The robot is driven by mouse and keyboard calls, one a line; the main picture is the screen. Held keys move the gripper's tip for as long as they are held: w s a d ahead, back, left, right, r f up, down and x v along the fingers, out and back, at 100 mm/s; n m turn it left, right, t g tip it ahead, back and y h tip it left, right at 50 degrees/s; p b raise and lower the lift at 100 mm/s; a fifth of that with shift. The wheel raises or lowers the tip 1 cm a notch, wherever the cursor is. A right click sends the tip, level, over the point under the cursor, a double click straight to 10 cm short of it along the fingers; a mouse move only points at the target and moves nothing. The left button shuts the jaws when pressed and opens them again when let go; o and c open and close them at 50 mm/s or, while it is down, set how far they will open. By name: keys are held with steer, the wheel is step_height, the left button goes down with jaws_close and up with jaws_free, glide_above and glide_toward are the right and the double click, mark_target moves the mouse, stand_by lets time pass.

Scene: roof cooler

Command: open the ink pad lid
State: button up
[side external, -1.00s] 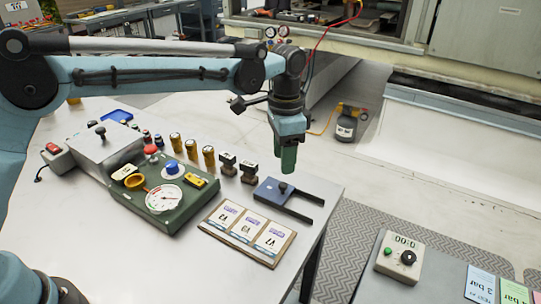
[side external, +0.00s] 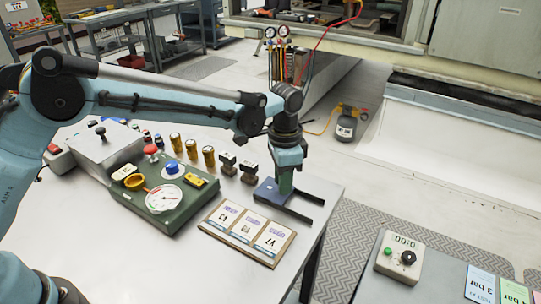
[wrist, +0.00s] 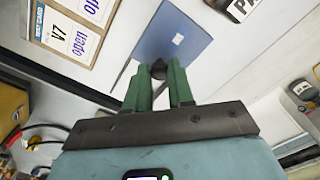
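The ink pad (side external: 270,193) is a flat blue box near the table's right edge, with two dark prongs reaching to the right. Its blue lid (wrist: 185,30) shows in the wrist view, with a small pale label and a dark knob (wrist: 158,70). My gripper (side external: 285,187) points down over the pad, at knob height. In the wrist view its two green fingers (wrist: 158,72) stand apart, one on each side of the knob. I cannot tell whether they press on it. The lid looks flat and closed.
A card board with several cards (side external: 247,232) lies in front of the pad. Two dark stamps (side external: 238,170) stand close to its left. A green gauge box (side external: 165,195) is farther left. The table edge is close on the right.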

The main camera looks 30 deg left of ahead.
jaws_close()
steer(key=shift+d, duration=0.1)
steer(key=d, duration=0.7)
steer(key=o, duration=0.5)
jaws_free()
steer(key=shift+o, duration=0.2)
step_height(320, 180, up, 12)
steer(key=shift+a+r, duration=0.1)
steer(key=shift+r, duration=0.05)
